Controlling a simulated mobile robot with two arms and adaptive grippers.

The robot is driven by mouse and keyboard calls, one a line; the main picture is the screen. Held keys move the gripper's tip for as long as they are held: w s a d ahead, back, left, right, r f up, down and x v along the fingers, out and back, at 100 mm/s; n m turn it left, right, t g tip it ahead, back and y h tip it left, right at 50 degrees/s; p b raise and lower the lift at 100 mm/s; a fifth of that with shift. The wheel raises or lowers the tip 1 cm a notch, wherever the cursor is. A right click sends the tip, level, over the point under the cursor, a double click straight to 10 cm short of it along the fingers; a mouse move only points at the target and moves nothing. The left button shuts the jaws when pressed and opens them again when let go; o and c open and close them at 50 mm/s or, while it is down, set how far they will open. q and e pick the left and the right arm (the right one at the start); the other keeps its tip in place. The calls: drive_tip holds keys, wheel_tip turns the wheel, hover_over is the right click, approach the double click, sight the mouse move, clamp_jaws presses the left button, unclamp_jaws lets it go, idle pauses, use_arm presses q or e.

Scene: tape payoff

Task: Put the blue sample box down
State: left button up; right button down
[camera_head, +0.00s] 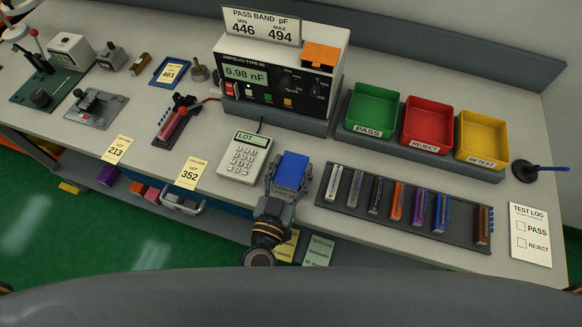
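The blue sample box (291,171) is in the middle of the head view, over the front part of the bench, between the keypad device and the rack of strips. My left gripper (287,184) comes up from the bottom centre, with one finger on each side of the box, and looks shut on it. I cannot tell whether the underside of the box touches the bench. My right gripper is not in view.
The keypad device (245,157) stands close left of the box. A dark rack (338,196) of several strips lies close right. Behind are the meter (265,75) and the green (373,106), red (428,122) and yellow (482,136) bins. A narrow bare bench strip lies between.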

use_arm(q)
drive_tip(key=o, duration=0.4)
drive_tip(key=shift+s+r, duration=0.1)
drive_tip(key=shift+r, duration=0.05)
drive_tip(key=b+v, duration=0.2)
drive_tip(key=v, duration=1)
